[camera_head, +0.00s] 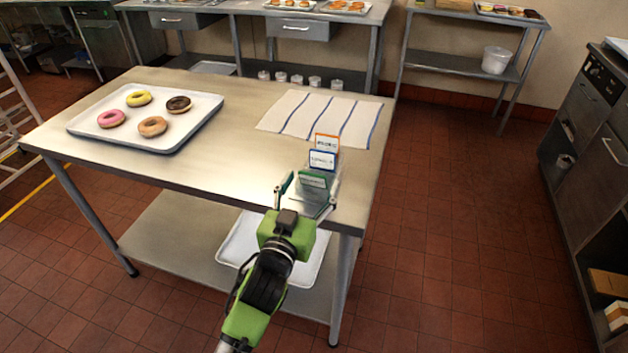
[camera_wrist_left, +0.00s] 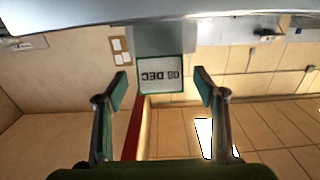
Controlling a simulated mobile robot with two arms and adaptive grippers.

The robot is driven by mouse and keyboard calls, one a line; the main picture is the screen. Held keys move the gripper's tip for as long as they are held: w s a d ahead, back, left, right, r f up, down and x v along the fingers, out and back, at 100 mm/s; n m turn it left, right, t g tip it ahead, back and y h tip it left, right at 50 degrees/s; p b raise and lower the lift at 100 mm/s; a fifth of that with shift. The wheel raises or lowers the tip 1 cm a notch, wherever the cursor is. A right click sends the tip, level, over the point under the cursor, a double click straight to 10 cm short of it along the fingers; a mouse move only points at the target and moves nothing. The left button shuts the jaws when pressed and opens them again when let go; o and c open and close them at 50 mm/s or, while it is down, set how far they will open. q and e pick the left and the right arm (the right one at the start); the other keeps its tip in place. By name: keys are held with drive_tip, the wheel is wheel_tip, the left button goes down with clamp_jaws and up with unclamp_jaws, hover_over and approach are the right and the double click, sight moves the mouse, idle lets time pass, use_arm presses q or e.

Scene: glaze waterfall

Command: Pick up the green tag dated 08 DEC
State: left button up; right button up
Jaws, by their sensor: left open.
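The green-bordered tag (camera_head: 314,180) stands at the front of a short row of tags near the table's front right corner. In the left wrist view the tag (camera_wrist_left: 160,75) reads 08 DEC, upside down, and shows in the gap between my fingers. A blue-bordered tag (camera_head: 322,160) and an orange-bordered tag (camera_head: 326,142) stand behind it. My left gripper (camera_head: 309,188) is open, with one finger on each side of the green tag. The wrist view shows no finger touching it. My right gripper is not in view.
A white tray (camera_head: 205,123) with several donuts lies on the steel table (camera_head: 235,160) at left. A striped cloth (camera_head: 295,108) lies behind the tags. Several small white containers stand on the shelf behind. The floor at right is clear.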

use_arm(q)
drive_tip(key=shift+w+d, duration=0.15)
drive_tip(key=shift+w, duration=0.35)
drive_tip(key=c, duration=1.1)
drive_tip(key=shift+c, duration=0.2)
